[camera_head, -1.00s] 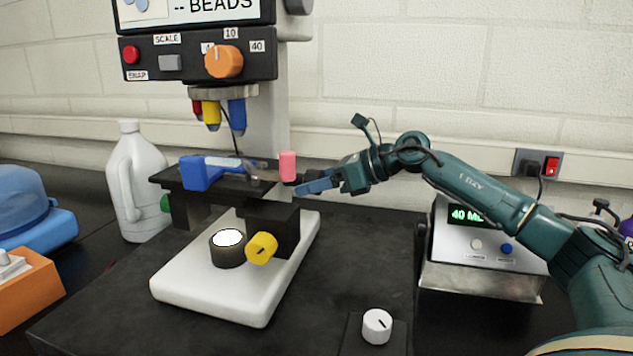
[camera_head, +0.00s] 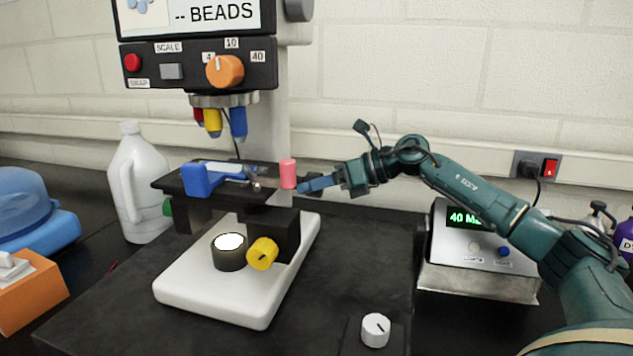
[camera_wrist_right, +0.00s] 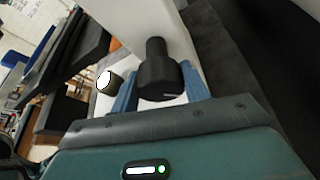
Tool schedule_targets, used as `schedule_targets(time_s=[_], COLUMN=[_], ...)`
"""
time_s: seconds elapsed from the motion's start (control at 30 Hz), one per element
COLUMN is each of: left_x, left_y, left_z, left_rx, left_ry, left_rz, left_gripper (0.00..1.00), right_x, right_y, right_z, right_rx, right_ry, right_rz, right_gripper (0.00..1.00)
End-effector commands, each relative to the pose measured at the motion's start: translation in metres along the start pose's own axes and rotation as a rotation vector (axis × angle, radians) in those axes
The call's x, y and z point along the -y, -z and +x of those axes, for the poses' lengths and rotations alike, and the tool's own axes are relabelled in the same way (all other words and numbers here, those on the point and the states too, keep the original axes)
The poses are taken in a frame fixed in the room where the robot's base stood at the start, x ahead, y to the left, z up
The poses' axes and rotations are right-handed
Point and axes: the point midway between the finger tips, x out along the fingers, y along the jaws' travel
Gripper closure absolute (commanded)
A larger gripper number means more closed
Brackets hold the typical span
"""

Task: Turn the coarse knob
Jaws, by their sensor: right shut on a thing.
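The microscope's dark side knob (camera_wrist_right: 160,82) has a short pale mark on its end and a narrower stem behind it. I take it to be the coarse knob. My right gripper (camera_wrist_right: 155,92) has its two blue fingers on either side of the knob, shut on it. In the head view my right gripper (camera_head: 308,186) is at the right side of the microscope, and its fingers largely hide the knob. A pink cylinder (camera_head: 288,172) stands just left of the fingertips. My left gripper is not in view.
The microscope has a white base (camera_head: 210,303), a yellow knob (camera_head: 262,253) and an orange dial (camera_head: 225,71). A white knob (camera_head: 376,330) is in front. A hotplate-like box (camera_head: 470,250) stands under my right arm. A white jug (camera_head: 138,190) is at left.

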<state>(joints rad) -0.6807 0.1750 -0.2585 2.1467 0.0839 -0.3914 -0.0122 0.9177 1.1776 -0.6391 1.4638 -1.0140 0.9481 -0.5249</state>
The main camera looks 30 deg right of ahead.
Motion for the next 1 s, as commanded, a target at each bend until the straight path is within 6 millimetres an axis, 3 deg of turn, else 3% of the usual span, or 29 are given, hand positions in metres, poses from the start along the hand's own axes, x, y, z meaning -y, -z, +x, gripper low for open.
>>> schedule_targets(time_s=[0.03,0.07,0.3,0.67,1.0], left_x=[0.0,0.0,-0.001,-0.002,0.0], left_y=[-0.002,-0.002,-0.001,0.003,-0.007], left_z=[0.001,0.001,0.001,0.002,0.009], left_rx=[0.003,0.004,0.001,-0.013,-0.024], left_ry=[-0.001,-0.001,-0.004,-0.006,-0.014], left_rz=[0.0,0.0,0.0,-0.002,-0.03], left_gripper=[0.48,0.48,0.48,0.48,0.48], right_x=[0.0,0.0,0.0,0.002,0.002], right_y=[0.001,0.001,0.001,0.002,0.003], right_z=[0.001,0.001,0.0,-0.01,-0.081], right_rx=[-0.002,-0.002,-0.001,0.0,-0.001], right_ry=[-0.001,-0.001,0.0,0.005,0.007], right_rz=[0.0,0.0,-0.001,-0.002,-0.001], right_gripper=[0.77,0.52,0.34,0.34,0.34])
